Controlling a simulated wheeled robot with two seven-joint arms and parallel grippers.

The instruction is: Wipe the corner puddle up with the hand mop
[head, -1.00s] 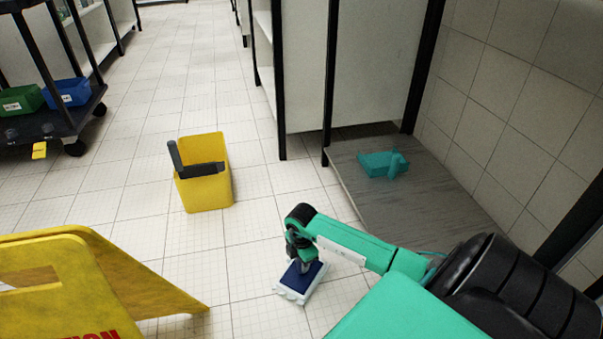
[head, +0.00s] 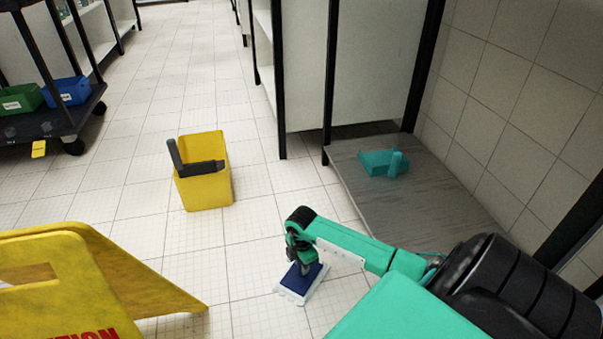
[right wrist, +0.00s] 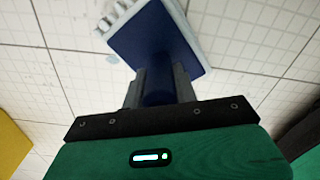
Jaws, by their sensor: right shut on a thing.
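The hand mop (head: 311,276) has a blue plate over a white pad and sits low at the tiled floor. My right gripper (head: 301,266) points down and is shut on its blue handle. In the right wrist view, the fingers (right wrist: 158,88) close around the handle, with the mop's blue plate (right wrist: 150,38) beyond. I cannot make out the puddle in the head view, and the floor under the pad is hidden. My left gripper is not in view.
A yellow bucket (head: 207,190) with a dark-handled tool stands left of the mop. A yellow caution sign (head: 60,285) is at the lower left. A grey low shelf (head: 400,205) with a teal dustpan-like item (head: 378,164) is right. A dark cart (head: 50,125) stands far left.

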